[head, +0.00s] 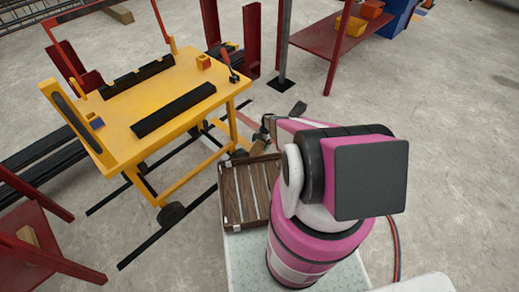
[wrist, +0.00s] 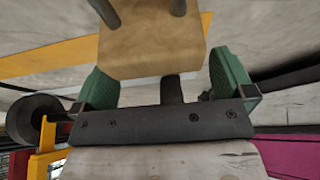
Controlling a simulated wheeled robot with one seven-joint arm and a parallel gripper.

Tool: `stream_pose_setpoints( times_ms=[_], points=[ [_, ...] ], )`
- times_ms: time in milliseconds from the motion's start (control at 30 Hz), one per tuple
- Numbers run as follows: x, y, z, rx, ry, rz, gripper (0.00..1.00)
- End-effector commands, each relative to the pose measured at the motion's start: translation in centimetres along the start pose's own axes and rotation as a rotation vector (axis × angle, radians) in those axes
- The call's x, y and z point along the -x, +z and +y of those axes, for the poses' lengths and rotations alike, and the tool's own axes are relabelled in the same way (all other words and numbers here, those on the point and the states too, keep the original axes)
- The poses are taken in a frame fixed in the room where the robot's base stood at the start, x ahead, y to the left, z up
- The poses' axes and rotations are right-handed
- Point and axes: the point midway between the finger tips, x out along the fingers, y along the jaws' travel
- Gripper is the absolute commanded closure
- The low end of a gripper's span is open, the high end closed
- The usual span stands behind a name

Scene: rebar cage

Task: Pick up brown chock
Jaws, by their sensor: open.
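In the wrist view, a light brown wooden block (wrist: 152,48), which looks like the brown chock, fills the top middle. Two dark round posts show at its upper edge. My gripper (wrist: 165,82) is open, with a green pad on each side. The near end of the block lies between or just ahead of the pads; I cannot tell whether they touch it. In the head view my gripper (head: 268,130) is low beside the cart's right side, partly hidden by my arm. The block is not clear there.
A yellow cart (head: 155,105) with dark bars on top stands at the left; its wheel (wrist: 33,118) shows in the wrist view. A slatted wooden tray (head: 248,195) is beside my arm. Red racks stand around. Concrete floor at the right is clear.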

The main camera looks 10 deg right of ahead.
Motion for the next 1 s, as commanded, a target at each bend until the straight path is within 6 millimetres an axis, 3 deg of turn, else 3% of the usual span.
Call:
stream_pose_setpoints(
  times_ms=[133, 367, 533, 567, 667, 1000],
  points=[
    [-1.8, 0.1, 0.1, 0.0, 0.0, -0.001, 0.0],
    [-2.0, 0.0, 0.1, 0.0, 0.001, -0.001, 0.0],
    [-2.0, 0.0, 0.1, 0.0, 0.0, -0.001, 0.52],
    [-2.0, 0.0, 0.1, 0.0, 0.0, -0.001, 0.55],
    [-1.9, 0.0, 0.1, 0.0, 0.0, -0.001, 0.6],
    [-1.0, -0.4, 0.0, 0.0, 0.001, -0.001, 0.6]
  ],
)
